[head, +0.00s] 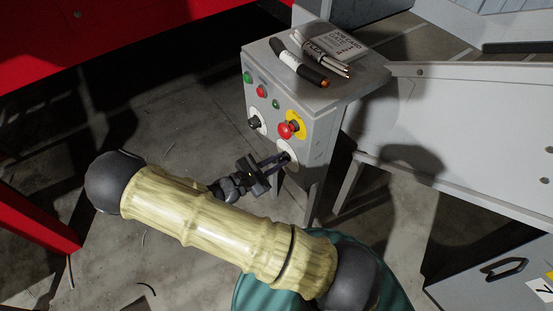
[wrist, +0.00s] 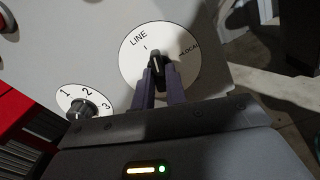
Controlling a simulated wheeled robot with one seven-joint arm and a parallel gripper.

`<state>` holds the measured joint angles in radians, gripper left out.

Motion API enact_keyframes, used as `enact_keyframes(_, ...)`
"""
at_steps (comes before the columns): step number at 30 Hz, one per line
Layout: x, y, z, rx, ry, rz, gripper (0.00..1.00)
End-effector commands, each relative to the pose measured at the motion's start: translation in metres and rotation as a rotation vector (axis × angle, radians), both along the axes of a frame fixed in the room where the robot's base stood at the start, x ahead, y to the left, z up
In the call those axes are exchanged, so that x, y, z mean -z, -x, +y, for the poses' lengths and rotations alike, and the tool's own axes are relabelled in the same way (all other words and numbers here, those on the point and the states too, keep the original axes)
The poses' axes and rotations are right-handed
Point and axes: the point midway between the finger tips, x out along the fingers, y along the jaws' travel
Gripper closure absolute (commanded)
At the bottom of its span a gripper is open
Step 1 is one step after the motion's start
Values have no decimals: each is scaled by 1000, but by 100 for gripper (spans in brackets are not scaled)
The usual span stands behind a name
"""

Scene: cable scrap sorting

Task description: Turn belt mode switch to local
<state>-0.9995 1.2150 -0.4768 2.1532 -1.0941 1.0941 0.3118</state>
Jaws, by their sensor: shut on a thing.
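The belt mode switch is a black knob (wrist: 156,66) on a round white dial (wrist: 131,62) marked LINE and LOCAL in the wrist view. Its pointer is turned towards the top, nearer the LINE mark than the LOCAL mark at the right. My gripper (wrist: 160,72) is shut on the knob, with one finger on each side. In the head view my gripper (head: 281,160) reaches the lower right dial (head: 291,167) on the front of the grey control box (head: 318,128); the fingers hide most of the knob there.
A numbered selector knob (wrist: 83,108) sits left of my fingers. Above the switch are a red emergency button (head: 287,130) and several small buttons. A marker (head: 299,68), pens (head: 322,54) and a card (head: 338,42) lie on the box top. A grey chute (head: 440,120) stands at the right.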

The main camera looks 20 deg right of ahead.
Motion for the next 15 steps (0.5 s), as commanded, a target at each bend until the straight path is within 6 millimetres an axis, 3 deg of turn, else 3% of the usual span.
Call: enact_keyframes(15, -1, 0, 1, -4, -152, -465, 100)
